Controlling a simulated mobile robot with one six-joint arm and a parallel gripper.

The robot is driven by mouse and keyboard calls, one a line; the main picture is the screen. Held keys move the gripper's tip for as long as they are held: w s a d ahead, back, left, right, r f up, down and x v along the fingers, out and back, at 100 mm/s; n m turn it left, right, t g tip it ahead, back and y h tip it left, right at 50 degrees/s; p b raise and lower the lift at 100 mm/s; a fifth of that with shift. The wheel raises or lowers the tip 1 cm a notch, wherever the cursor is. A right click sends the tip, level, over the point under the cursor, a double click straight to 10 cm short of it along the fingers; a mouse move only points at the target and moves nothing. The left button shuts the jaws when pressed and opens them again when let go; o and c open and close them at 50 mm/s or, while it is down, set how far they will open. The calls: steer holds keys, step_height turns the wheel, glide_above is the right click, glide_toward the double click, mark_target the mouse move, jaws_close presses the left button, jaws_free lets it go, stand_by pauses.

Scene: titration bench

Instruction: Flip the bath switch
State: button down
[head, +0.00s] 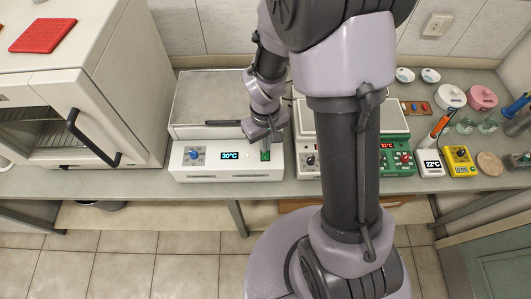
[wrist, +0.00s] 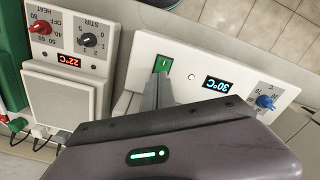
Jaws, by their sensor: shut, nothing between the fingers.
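The bath (head: 215,172) is a white box with a grey lid, a blue knob and a display reading 30°C. It also shows in the wrist view (wrist: 222,64), where the display is upside down. The bath switch (wrist: 162,65) is a small green rocker on the front panel, and in the head view (head: 265,155) it lies just below my fingers. My gripper (wrist: 158,84) is shut and empty, its fingertips right at the switch's near edge. I cannot tell whether they touch it. A small pale light (wrist: 192,77) sits beside the switch.
A white stirrer hotplate (wrist: 68,55) reading 22°C stands close beside the bath, with a green unit (head: 397,158) beyond it. A white oven (head: 75,95) with a black handle stands to the left. Small meters (head: 459,161) and glassware crowd the bench's right end.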

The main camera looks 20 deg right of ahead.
steer(key=shift+f+b, duration=0.35)
steer(key=shift+f, duration=0.15)
steer(key=shift+r, duration=0.1)
step_height(320, 180, up, 7)
steer(key=p, duration=0.5)
stand_by(0.3)
